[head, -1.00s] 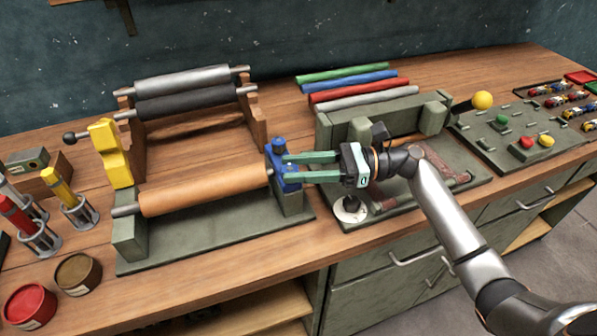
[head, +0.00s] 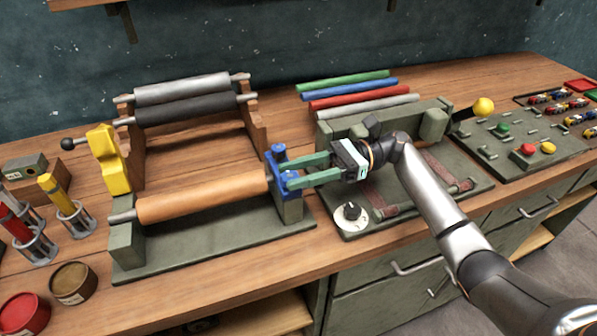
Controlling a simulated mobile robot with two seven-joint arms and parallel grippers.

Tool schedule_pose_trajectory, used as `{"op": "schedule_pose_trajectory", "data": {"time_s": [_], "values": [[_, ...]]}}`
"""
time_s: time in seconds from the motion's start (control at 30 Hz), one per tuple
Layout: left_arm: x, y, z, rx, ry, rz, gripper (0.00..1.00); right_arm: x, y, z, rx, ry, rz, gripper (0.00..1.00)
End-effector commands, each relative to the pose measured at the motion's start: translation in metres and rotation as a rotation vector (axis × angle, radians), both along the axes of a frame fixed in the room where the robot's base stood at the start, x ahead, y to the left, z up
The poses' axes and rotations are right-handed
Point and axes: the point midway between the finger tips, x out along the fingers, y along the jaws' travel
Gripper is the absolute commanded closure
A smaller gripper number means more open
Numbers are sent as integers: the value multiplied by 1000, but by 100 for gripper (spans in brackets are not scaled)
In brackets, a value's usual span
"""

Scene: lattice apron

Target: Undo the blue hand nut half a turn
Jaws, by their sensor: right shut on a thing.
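The blue hand nut (head: 283,171) is at the right end of the tan roller (head: 205,198), on a green end post. My right gripper (head: 287,172) reaches in from the right and is shut on the nut, one green finger above and one below. The fingers hide part of the nut, and I cannot tell clearly where it ends and the blue part (head: 278,150) around it begins. My left gripper is not in view.
A yellow clamp (head: 112,165) stands at the roller's left end. Grey and black rolls (head: 185,98) rest on a wooden stand behind. A green fixture with a dial (head: 351,212) lies under my right arm. A button panel (head: 520,138) is at the right.

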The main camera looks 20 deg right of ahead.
Motion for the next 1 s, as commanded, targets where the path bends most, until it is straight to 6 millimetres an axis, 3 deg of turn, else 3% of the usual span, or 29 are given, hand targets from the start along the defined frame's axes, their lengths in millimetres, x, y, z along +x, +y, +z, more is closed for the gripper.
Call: {"op": "schedule_pose_trajectory", "data": {"time_s": [0.03, 0.07, 0.3, 0.67, 0.83, 1.0], "values": [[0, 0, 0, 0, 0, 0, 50, -1, 0, -1, -1, 1, 2, 100], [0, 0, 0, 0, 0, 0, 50, -1, 1, -1, -1, 1, 2, 55], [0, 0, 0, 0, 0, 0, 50, 0, 0, -1, 0, 1, 1, 28], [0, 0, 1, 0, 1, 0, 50, 0, 0, 6, 0, -2, 0, 27], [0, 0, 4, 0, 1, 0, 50, 0, 0, 33, -1, -6, 1, 27], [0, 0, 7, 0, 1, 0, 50, -20, 6, 53, -3, -3, 3, 27]]}}
